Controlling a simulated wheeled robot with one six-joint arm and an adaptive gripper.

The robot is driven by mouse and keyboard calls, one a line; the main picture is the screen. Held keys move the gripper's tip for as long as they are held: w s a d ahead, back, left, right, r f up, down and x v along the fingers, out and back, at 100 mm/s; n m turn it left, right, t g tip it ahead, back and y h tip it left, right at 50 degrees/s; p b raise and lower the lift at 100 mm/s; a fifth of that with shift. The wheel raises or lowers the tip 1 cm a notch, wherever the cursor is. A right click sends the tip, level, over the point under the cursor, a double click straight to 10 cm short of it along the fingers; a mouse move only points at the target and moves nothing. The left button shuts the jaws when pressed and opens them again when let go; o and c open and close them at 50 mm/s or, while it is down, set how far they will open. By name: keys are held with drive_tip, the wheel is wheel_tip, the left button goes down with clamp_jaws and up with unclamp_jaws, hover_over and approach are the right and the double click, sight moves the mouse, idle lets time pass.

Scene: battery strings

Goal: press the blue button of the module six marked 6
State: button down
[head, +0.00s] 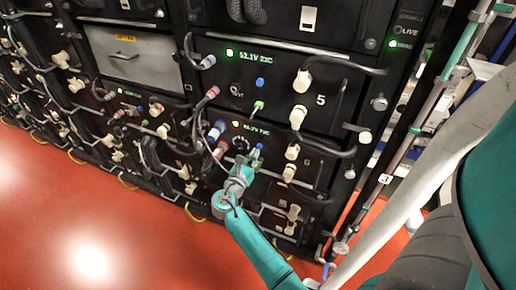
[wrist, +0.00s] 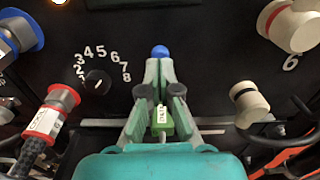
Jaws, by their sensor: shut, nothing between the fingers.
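The module marked 6 (head: 308,178) is a black panel in the rack, below the module marked 5. Its blue button (wrist: 160,51) is round and shows just beyond my fingertips in the wrist view; in the head view a small blue spot (head: 259,146) shows by my gripper. My gripper (wrist: 159,64) is shut and empty, its fingertips together just below the button in the wrist view. In the head view my gripper (head: 252,160) is in front of the panel. I cannot tell whether the tips touch the button.
A green part with a white label (wrist: 162,120) shows between my finger links. A numbered dial (wrist: 97,82) is to the left. A red-collared plug (wrist: 55,108) and cream connectors (wrist: 250,103) flank my gripper. Module 5 (head: 335,98) has its own blue button.

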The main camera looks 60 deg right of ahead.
drive_tip(key=shift+w+d, duration=0.2)
drive_tip(key=shift+d, duration=1)
idle(0.3)
drive_tip(key=s+a, duration=0.1)
drive_tip(key=a, duration=0.7)
idle(0.6)
idle(0.4)
